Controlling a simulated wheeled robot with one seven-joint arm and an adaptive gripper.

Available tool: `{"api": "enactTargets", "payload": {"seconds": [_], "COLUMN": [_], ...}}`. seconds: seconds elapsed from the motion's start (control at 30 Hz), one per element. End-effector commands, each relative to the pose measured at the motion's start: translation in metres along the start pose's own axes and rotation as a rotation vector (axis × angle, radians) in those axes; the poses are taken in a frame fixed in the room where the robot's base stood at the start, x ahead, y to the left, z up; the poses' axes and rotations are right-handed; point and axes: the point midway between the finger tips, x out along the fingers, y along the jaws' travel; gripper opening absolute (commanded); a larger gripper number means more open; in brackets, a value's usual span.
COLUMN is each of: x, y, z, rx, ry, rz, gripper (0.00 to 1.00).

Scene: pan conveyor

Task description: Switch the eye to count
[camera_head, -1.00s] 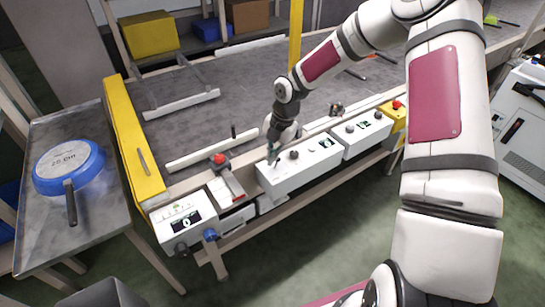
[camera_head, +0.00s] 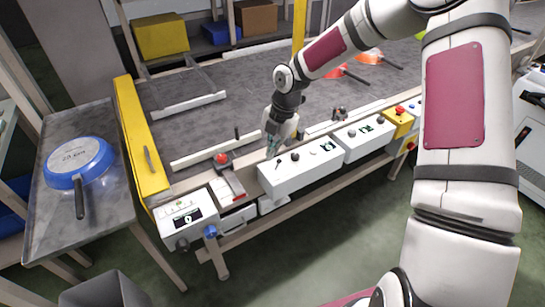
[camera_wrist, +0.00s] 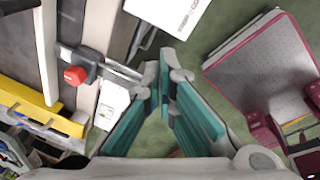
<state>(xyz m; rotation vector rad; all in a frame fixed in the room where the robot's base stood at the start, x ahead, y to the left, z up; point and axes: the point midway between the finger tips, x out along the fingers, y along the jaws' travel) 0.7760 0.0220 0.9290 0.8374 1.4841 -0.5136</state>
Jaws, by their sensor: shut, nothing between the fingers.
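My gripper (camera_head: 272,151) points down beside the left end of a long white control box (camera_head: 285,181) on the conveyor's front rail. In the wrist view its teal-padded fingers (camera_wrist: 165,75) are shut and empty. The box carries a dark knob (camera_head: 295,157) and a small dark display (camera_head: 327,147). A second white box (camera_head: 362,139) to its right also has a knob and display. A small dark device (camera_head: 339,113) stands on the rail behind them. I cannot read which part is the eye or its setting.
A counter panel (camera_head: 181,217) reads 0. A blue pan (camera_head: 78,165) lies on the left table. Orange pans (camera_head: 370,56) are on the belt.

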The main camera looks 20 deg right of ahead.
Motion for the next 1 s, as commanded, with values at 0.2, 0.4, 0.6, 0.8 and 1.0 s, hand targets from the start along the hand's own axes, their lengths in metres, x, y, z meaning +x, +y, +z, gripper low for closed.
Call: {"api": "enactTargets", "payload": {"seconds": [0.2,0.4,0.6,0.8,1.0], "x": [-0.041,-0.061,-0.065,-0.065,-0.065], "y": [-0.004,-0.006,-0.006,-0.006,-0.006], "z": [0.009,0.012,0.012,0.012,0.012], "rx": [0.002,0.0,0.0,0.0,0.0], "ry": [-0.005,-0.003,-0.001,-0.001,-0.001], "rz": [0.003,0.001,0.001,0.001,0.001], "gripper": [0.0,0.0,0.0,0.0,0.0]}}
